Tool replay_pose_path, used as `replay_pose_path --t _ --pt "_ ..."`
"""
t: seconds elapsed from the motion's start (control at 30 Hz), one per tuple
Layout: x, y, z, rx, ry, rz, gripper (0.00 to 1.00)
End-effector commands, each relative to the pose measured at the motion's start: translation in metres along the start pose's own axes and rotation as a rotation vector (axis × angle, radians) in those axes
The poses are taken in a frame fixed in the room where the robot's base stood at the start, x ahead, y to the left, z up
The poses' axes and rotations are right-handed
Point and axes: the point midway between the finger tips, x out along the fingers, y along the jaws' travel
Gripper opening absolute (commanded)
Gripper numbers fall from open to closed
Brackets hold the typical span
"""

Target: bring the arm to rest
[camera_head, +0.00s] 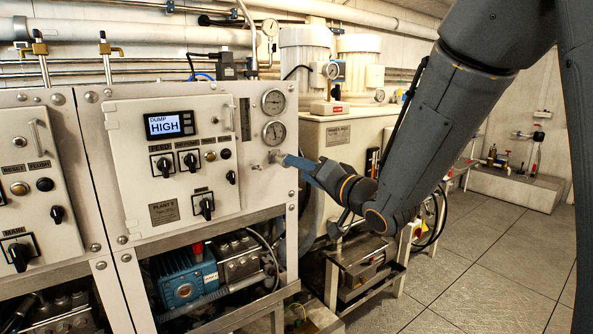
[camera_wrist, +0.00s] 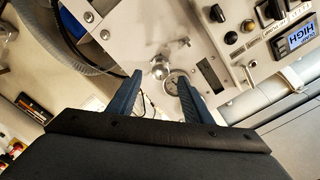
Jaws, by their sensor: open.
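My gripper (camera_head: 290,159) is at the right edge of the white panel in the head view, reached out towards a small metal valve knob (camera_head: 274,156). Its blue fingers are spread in the wrist view (camera_wrist: 159,78). The knob (camera_wrist: 160,70) shows in the gap between the fingertips there, with nothing held. I cannot tell whether a finger touches it. My dark grey arm comes down from the upper right of the head view, bent at the elbow, and hides part of the machinery behind.
The white panel (camera_head: 123,165) carries a display reading DUMP HIGH (camera_head: 169,124), black switches and two gauges (camera_head: 274,102). A blue pump (camera_head: 183,285) sits below it. A low metal frame (camera_head: 362,262) stands under my arm. Tiled floor at right (camera_head: 480,270) is clear.

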Motion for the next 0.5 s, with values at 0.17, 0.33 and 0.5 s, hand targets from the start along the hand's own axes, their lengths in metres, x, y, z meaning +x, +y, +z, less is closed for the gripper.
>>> replay_pose_path --t 0.17,0.33,0.5 --pt "-0.001 0.000 0.000 0.000 0.000 -0.001 0.46" --pt "-0.001 0.000 0.000 -0.001 0.000 0.001 0.46" --pt "-0.013 0.037 0.005 -0.076 -0.024 0.163 0.46"
